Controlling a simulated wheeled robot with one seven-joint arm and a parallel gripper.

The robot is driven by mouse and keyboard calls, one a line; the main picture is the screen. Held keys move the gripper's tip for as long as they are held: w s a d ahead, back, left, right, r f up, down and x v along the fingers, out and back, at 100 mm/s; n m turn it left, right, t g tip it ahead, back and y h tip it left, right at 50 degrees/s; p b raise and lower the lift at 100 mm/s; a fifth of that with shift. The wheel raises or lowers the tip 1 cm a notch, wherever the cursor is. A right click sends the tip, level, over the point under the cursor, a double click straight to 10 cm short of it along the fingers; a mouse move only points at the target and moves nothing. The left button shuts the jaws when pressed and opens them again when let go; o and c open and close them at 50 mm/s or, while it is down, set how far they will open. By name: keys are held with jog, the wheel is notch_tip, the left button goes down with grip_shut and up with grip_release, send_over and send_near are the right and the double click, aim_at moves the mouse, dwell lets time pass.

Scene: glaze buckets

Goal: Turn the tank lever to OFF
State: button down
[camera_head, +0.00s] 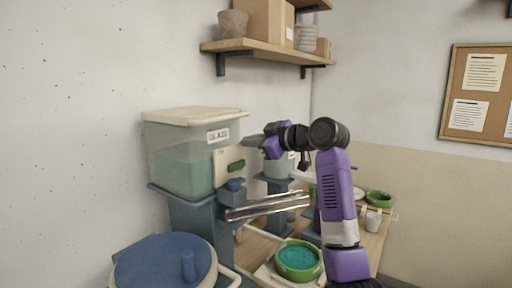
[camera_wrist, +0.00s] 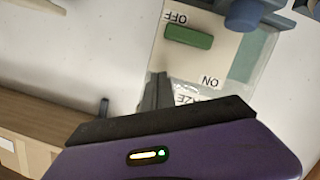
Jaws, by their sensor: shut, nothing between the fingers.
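The glaze tank (camera_head: 182,165) is a clear box with pale green liquid and a cream lid, at left in the head view. A pale plate (camera_head: 221,176) on its front carries the green lever (camera_head: 236,166). In the wrist view the plate (camera_wrist: 222,67) appears upside down, with OFF at the top and ON at the lower right. The lever (camera_wrist: 188,37) lies nearly crosswise just below the OFF mark, well apart from ON. My gripper (camera_head: 248,142) is shut and empty, in front of the tank near the plate's upper edge. Its fingertips (camera_wrist: 158,77) appear apart from the lever.
A blue knob (camera_head: 235,185) sits below the plate, above metal rails (camera_head: 265,206). A blue-lidded bucket (camera_head: 165,265) stands front left, and a green bowl of teal glaze (camera_head: 298,260) front centre. A shelf (camera_head: 265,47) with boxes hangs above.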

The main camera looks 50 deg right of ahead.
jog(key=b+v, duration=0.2)
jog(key=v, duration=0.7)
jog(key=shift+s+d, duration=0.15)
jog(key=shift+d, duration=0.35)
jog(key=shift+r, duration=0.1)
jog(key=s+d+r+m+t+h, duration=0.1)
jog(key=d+r+m+t+h, duration=0.25)
jog(key=r+m+h, duration=0.2)
jog(key=a+f+m+h, duration=0.4)
jog(key=f+m, duration=0.1)
jog(key=f, duration=0.8)
jog(key=s+a+f+m, duration=0.1)
jog(key=s+a+f, duration=0.2)
jog(key=a+f, duration=0.45)
jog(key=s+a+f, duration=0.3)
jog(key=a+f, duration=0.4)
jog(key=f, duration=0.1)
jog(key=s+a+f+n+g+y, duration=0.1)
jog(key=s+a+f+n+y, duration=0.1)
jog(key=s+a+f, duration=0.3)
jog(key=s+a+f+n+g+y, duration=0.2)
jog(key=s+a+f+y, duration=0.3)
jog(key=s+a, duration=0.6)
jog(key=s+a+f+n+g+y, duration=0.1)
jog(key=s+a+f+n+y, duration=0.1)
jog(key=s+a+f, duration=0.4)
jog(key=s+a+y, duration=0.1)
jog(key=s+a, duration=0.1)
jog(key=s, duration=0.2)
jog(key=shift+a+f, duration=0.35)
